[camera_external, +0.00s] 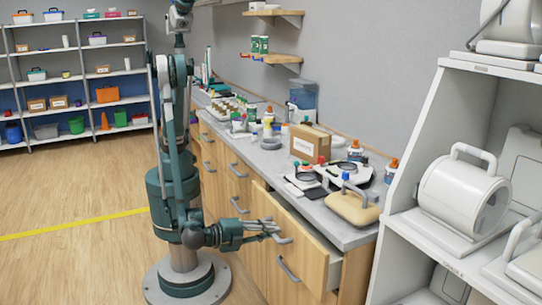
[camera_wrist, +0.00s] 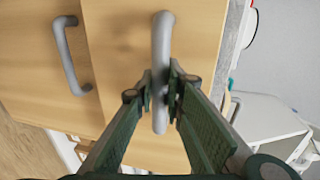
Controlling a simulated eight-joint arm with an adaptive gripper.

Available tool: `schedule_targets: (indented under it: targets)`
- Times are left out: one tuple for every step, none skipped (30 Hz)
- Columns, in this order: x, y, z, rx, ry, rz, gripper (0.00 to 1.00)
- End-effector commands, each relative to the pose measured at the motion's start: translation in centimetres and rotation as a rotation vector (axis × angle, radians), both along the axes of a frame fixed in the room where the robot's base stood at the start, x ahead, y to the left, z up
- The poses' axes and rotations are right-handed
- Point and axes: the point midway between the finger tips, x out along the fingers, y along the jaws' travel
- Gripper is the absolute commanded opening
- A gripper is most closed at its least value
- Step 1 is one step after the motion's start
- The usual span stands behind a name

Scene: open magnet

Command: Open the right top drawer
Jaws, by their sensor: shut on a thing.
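The right top drawer (camera_external: 294,232) is a light wood front in the workbench, and it stands partly pulled out, with its open interior showing behind the front. Its grey bar handle (camera_wrist: 161,62) runs upright in the wrist view. My gripper (camera_wrist: 161,92) is shut on this handle, with one finger on each side of it. In the external view my gripper (camera_external: 268,229) reaches from the left to the handle at the drawer front. The drawer's contents cannot be made out.
A closed drawer below has its own grey handle (camera_external: 288,270). The countertop (camera_external: 342,232) above holds a tan case (camera_external: 352,207), a cardboard box (camera_external: 309,143) and several small items. A white shelf (camera_external: 402,240) with machines stands at the right. The wooden floor (camera_external: 75,265) at left is clear.

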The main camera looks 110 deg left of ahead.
Motion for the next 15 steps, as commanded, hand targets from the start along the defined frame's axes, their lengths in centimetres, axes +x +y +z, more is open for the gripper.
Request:
schedule_targets:
  targets:
    - [-0.9, -1.1, 0.0, 0.0, 0.0, -0.005, 0.0]
    - [-1.4, -1.6, 0.0, 0.0, 0.0, -0.005, 0.0]
    - [-2.0, -2.2, 0.0, 0.0, 0.0, -0.005, 0.0]
    - [-2.6, -2.8, 0.0, 0.0, 0.0, -0.006, 0.0]
    - [-3.1, -3.3, 0.0, 0.0, 0.0, -0.005, 0.0]
    - [-3.8, -4.0, 0.0, -0.001, -0.001, -0.005, 0.0]
    - [-4.3, -4.5, 0.0, -0.001, -0.001, -0.005, 0.0]
    - [-4.8, -5.0, 0.0, -0.001, -0.001, -0.004, 0.0]
    - [-5.5, -5.7, 0.0, -0.001, -0.001, -0.005, 0.0]
    - [-6.1, -6.2, 0.0, -0.001, -0.001, -0.005, 0.0]
    - [-6.6, -6.7, 0.0, -0.001, -0.001, -0.004, 0.0]
    - [-7.2, -7.5, 0.0, 0.0, 0.0, -0.005, 0.0]
    - [-7.8, -8.0, 0.0, 0.0, 0.0, -0.005, 0.0]
    - [-8.3, -8.5, 0.0, 0.0, 0.0, -0.004, 0.0]
    - [-9.0, -9.2, 0.0, 0.0, 0.0, -0.005, 0.0]
